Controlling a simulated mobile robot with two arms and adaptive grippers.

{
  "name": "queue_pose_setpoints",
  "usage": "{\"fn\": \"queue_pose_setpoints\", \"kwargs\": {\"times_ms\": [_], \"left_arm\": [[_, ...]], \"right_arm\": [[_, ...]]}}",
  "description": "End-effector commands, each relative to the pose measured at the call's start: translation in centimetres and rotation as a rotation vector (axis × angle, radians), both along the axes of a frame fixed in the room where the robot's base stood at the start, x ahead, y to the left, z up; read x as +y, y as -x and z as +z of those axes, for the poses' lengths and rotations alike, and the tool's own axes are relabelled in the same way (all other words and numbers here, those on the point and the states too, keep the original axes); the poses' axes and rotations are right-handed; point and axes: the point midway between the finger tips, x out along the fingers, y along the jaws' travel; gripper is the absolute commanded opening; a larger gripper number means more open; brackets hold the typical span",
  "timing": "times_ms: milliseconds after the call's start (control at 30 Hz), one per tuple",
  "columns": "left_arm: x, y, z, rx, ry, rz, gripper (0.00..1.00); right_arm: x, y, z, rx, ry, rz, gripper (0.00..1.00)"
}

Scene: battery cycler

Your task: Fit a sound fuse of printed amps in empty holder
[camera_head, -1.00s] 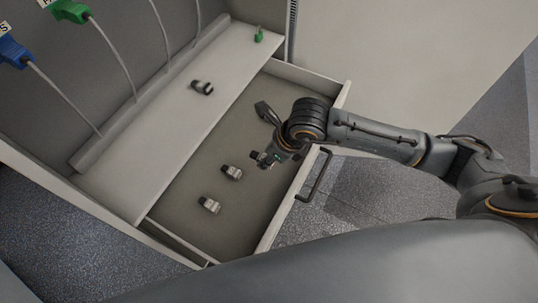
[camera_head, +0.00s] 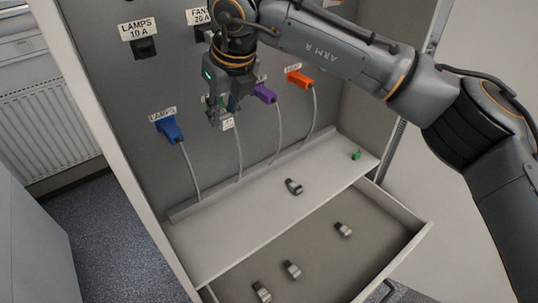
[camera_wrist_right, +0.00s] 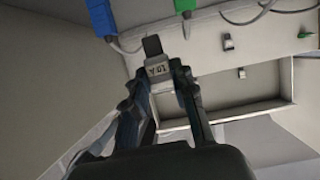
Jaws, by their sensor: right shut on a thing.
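My right gripper (camera_head: 222,114) is raised in front of the cabinet's panel, below the FANS holder. In the right wrist view it (camera_wrist_right: 165,88) is shut on a fuse (camera_wrist_right: 157,68) with a pale printed body and a dark end pointing away. The print is small; it seems to read 10 A, but I cannot be sure. A dark holder (camera_head: 145,47) sits under the label LAMPS 10 A. Another holder (camera_head: 203,33) under FANS 20 A is partly hidden by my right arm. I cannot tell whether either is empty. My left gripper is out of view.
Loose fuses lie in the open drawer (camera_head: 375,262) and one (camera_head: 293,187) on the shelf. A small green piece (camera_head: 356,154) is at the shelf's right end. Blue (camera_head: 169,130), purple (camera_head: 264,93) and orange (camera_head: 300,79) plugs with cables are on the panel.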

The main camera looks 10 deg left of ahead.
Motion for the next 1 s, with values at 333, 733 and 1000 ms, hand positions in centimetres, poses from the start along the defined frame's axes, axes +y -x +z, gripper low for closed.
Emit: {"fn": "queue_pose_setpoints", "kwargs": {"times_ms": [333,733,1000], "left_arm": [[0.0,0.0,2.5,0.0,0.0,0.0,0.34],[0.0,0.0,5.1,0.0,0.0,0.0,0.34],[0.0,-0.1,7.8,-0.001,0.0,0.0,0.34]], "right_arm": [[5.7,4.4,11.1,-0.004,0.001,-0.022,0.0],[7.4,3.7,12.3,0.003,-0.002,-0.028,0.0],[8.9,2.1,12.2,0.003,0.0,-0.027,0.0]]}}
